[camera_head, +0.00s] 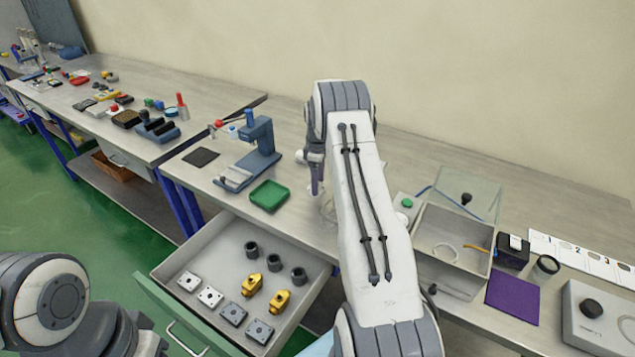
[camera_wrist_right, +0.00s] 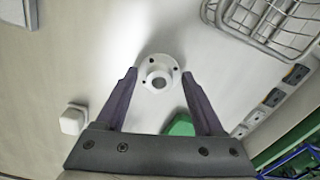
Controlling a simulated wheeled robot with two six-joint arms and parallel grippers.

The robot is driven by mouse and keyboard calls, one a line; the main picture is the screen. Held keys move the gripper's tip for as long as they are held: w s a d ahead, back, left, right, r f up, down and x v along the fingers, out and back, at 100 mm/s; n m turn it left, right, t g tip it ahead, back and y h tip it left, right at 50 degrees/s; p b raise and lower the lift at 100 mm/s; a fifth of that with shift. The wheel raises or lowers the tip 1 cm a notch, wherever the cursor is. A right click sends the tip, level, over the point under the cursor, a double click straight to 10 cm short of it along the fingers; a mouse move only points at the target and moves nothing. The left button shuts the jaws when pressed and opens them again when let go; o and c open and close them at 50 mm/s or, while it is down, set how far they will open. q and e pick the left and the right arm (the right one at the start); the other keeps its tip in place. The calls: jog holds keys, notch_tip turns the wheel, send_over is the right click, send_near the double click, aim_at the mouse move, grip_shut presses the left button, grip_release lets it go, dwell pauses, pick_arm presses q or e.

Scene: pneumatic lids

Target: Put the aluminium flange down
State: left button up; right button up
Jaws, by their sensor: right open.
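The aluminium flange (camera_wrist_right: 146,72) is a pale round disc with small holes and a raised hub. In the right wrist view it lies flat on the worktop, between and slightly beyond my right fingertips. My right gripper (camera_wrist_right: 159,75) is open, with a visible gap on each side of the flange. In the head view my right gripper (camera_head: 316,178) points down over the bench, and I cannot make out the flange there; my arm blocks part of that area. Only part of my left arm shows at lower left; its gripper is out of view.
A wire basket (camera_wrist_right: 270,22) stands close to the flange. A green tray (camera_head: 269,195) and a blue press (camera_head: 262,137) stand left of my right gripper. An open drawer (camera_head: 203,257) holds several parts. A grey bin (camera_head: 452,222) is right of my arm.

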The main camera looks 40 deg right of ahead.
notch_tip(320, 180, up, 11)
jog(key=b, duration=0.2)
jog(key=s+a+r, duration=0.2)
jog(key=s+a, duration=0.1)
jog(key=a, duration=0.7)
jog(key=s+a+r, duration=0.2)
jog(key=a+r, duration=0.1)
jog(key=a, duration=0.7)
jog(key=s+a+r, duration=0.2)
jog(key=s+a, duration=0.1)
jog(key=a, duration=0.7)
jog(key=s+a, duration=0.8)
jog(key=s, duration=0.3)
jog(key=s+a+f, duration=0.1)
jog(key=s+f, duration=0.1)
jog(key=s, duration=0.6)
jog(key=s+a+f+y, duration=0.1)
jog(key=s, duration=0.7)
jog(key=shift+s+a+f, duration=0.15)
jog(key=shift+a+f, duration=0.05)
jog(key=shift+f, duration=0.2)
